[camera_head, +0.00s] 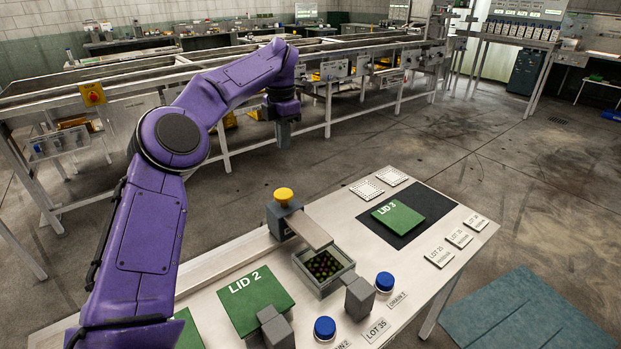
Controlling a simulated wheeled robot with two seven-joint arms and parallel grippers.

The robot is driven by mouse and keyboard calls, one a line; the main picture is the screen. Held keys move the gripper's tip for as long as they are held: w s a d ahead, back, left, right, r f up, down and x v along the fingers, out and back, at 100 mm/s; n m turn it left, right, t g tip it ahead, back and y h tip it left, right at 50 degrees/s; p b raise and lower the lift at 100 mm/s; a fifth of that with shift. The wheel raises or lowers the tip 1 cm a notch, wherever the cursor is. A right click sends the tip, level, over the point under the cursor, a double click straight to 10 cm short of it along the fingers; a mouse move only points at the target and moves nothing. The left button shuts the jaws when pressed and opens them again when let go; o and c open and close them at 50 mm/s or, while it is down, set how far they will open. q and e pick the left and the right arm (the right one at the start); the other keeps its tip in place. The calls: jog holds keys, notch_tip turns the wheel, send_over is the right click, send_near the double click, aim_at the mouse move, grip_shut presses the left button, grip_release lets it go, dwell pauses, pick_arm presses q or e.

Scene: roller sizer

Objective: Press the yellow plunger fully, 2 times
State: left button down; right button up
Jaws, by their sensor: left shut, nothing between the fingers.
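The yellow plunger (284,196) is a round cap on top of a grey dispenser block (281,222) at the back edge of the worktable. It stands raised above the block, and nothing touches it. My left gripper (283,146) points downward above and behind the plunger in the picture, clear of it. Its fingers are shut with nothing between them. My right gripper is not in view.
The worktable (335,222) also holds the LID 2 plate (254,298), the LID 3 plate (398,217) on a black mat, blue caps (384,281), grey blocks (359,298) and lot labels (439,257). A conveyor frame (330,105) stands behind. Open floor lies right.

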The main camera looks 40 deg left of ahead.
aim_at(284, 194)
pick_arm(q)
jog(key=f, duration=0.9)
jog(key=s+f, duration=0.1)
jog(key=f, duration=0.3)
jog(key=shift+a+f, duration=0.1)
jog(key=shift+f, duration=0.2)
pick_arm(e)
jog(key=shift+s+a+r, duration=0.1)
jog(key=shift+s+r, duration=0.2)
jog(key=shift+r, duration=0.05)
pick_arm(q)
jog(key=shift+s+f+b, duration=0.1)
jog(key=shift+f+b, duration=0.65)
jog(key=shift+f, duration=0.85)
jog(key=shift+r, duration=0.1)
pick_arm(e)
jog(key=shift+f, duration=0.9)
